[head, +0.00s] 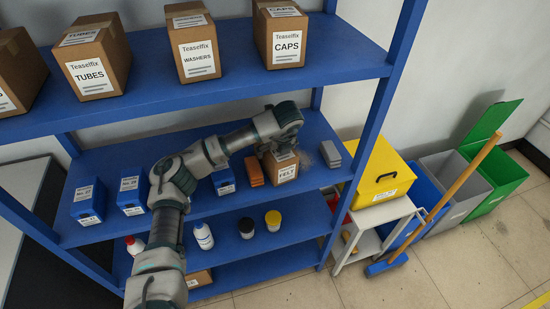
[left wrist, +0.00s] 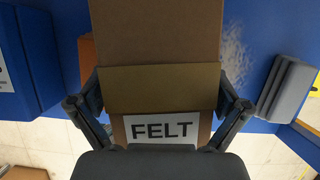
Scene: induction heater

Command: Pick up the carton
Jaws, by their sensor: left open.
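The carton (head: 285,173) is a small brown cardboard box with a white FELT label, standing on the middle shelf of the blue rack. In the left wrist view the carton (left wrist: 160,50) fills the centre, with its label at the bottom. My left gripper (head: 278,148) is at the top of the carton in the head view. In the left wrist view its two open fingers (left wrist: 160,108) lie on either side of the carton. I cannot tell whether they touch it. My right gripper is not in view.
An orange block (head: 254,171) stands close left of the carton, and grey blocks (head: 331,153) stand to its right. Blue bins (head: 88,203) are further left. The upper shelf (head: 330,62) holds larger cartons. A yellow case (head: 384,173) stands right of the rack.

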